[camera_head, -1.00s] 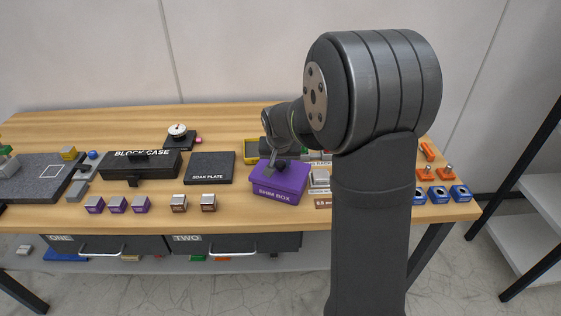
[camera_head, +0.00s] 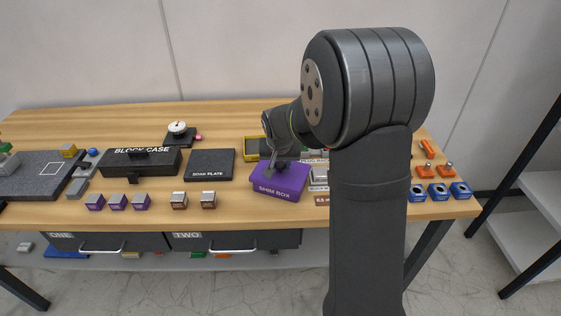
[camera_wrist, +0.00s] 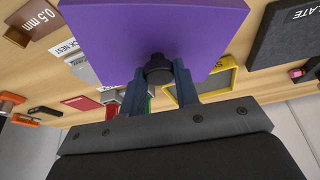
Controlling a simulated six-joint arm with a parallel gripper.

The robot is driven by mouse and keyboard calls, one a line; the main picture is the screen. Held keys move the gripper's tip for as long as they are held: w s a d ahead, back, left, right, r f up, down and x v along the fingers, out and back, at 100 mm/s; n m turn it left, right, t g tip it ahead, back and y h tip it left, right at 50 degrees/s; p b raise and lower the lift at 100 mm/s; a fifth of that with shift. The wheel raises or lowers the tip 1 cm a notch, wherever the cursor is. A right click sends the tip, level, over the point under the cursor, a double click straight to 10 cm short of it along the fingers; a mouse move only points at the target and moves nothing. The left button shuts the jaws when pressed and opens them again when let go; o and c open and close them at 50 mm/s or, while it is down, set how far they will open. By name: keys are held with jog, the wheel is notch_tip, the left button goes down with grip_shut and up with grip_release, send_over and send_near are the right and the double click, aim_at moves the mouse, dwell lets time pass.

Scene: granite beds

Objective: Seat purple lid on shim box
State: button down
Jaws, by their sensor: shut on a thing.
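The purple lid (camera_wrist: 150,25) is large in the wrist view, with a black knob (camera_wrist: 158,70) on its near face. My gripper (camera_wrist: 172,78) is shut on that knob, its two fingers either side of it. In the head view the lid (camera_head: 289,174) lies over the purple shim box (camera_head: 275,191), whose lettered front faces the camera. My gripper (camera_head: 279,165) is at the lid's top there. The lid edge appears in line with the box, but I cannot tell whether a gap is left. The box's inside is hidden.
A yellow-edged tray (camera_head: 251,149) stands just behind the box. The black soak plate (camera_head: 210,165) and block case (camera_head: 140,162) are to the left. Small blocks (camera_head: 208,200) line the front. Blue blocks (camera_head: 460,190) stand right, beyond my arm.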

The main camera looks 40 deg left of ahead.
jog(key=c, duration=1)
grip_release()
jog(key=v, duration=1.7)
jog(key=shift+s+d+r, duration=0.15)
jog(key=x, duration=1.7)
jog(key=shift+f, duration=0.2)
